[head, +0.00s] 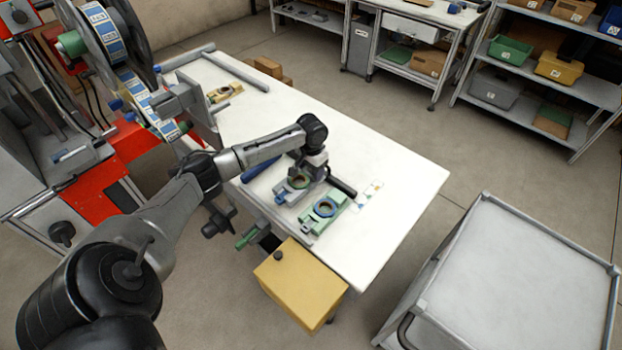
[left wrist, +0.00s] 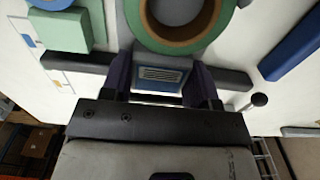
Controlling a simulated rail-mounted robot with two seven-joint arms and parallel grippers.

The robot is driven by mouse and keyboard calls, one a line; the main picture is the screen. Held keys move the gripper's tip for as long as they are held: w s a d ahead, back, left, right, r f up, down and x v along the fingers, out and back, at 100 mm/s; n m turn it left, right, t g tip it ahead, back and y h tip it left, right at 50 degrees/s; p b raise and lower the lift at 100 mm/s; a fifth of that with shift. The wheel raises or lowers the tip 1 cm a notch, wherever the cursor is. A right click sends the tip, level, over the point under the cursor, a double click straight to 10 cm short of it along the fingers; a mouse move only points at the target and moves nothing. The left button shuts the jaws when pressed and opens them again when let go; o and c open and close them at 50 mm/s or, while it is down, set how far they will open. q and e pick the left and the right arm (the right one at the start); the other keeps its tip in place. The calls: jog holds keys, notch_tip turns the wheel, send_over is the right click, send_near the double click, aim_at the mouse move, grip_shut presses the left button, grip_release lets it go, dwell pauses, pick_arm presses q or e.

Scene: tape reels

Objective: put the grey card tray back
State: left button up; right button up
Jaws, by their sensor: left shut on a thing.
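The grey card tray (head: 291,194) is on or just above the white worktable, carrying a green ring with a brown inner band. The ring (left wrist: 181,37) also shows in the left wrist view. My left gripper (head: 315,166) is over the tray's far end. In the left wrist view, its dark fingers (left wrist: 160,80) are shut on the blue labelled tab (left wrist: 162,73) of the tray. I cannot tell whether the tray touches the table. A green tray (head: 313,220) with a blue ring lies close beside it. My right gripper is not in view.
A yellow box (head: 302,285) stands at the near edge. A reel machine (head: 105,170) stands left. The table's right part (head: 400,200) is clear.

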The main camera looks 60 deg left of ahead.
pick_arm(q)
jog(key=shift+a+f, duration=0.15)
jog(key=shift+f, duration=0.05)
jog(key=shift+f+b, duration=0.65)
jog(key=shift+f, duration=1.25)
jog(key=o, duration=1)
notch_tip(320, 180, up, 11)
jog(key=p, duration=0.2)
jog(key=shift+p, duration=0.4)
jog(key=shift+r, duration=0.55)
